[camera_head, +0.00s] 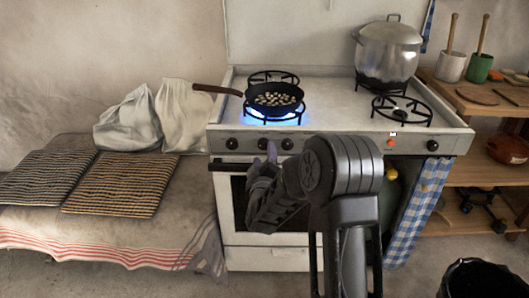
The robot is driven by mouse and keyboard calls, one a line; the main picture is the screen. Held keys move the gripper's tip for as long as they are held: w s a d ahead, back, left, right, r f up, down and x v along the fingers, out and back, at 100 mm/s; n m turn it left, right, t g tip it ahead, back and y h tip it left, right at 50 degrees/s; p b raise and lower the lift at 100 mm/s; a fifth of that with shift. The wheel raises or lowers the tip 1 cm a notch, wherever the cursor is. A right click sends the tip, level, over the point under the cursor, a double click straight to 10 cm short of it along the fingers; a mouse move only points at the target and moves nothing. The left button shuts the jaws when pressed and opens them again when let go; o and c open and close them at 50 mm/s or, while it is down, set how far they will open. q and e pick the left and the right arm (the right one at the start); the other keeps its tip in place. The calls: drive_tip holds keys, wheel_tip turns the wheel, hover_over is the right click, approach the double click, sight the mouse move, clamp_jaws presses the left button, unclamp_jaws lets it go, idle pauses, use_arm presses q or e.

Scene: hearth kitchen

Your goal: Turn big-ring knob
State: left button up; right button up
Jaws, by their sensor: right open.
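The white stove (340,143) has a front panel with a row of dark knobs. A left knob (231,143), a second knob (262,144) and a third knob (287,144) sit left of my arm; a far right knob (432,145) is at the panel's right end. I cannot tell which one is the big-ring knob. My right gripper (270,157) is open and empty, with its fingertips just below and between the second and third knobs. I cannot tell whether it touches either. My right arm hides part of the panel and oven door. My left gripper is not in view.
A blue flame burns under the black pan (275,97) on the front left burner; its handle points left. A large lidded pot (387,52) stands at the back right. A checked blue towel (416,205) hangs at the stove's right. A bench (150,225) stands left.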

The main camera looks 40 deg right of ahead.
drive_tip(key=v, duration=0.5)
idle(0.5)
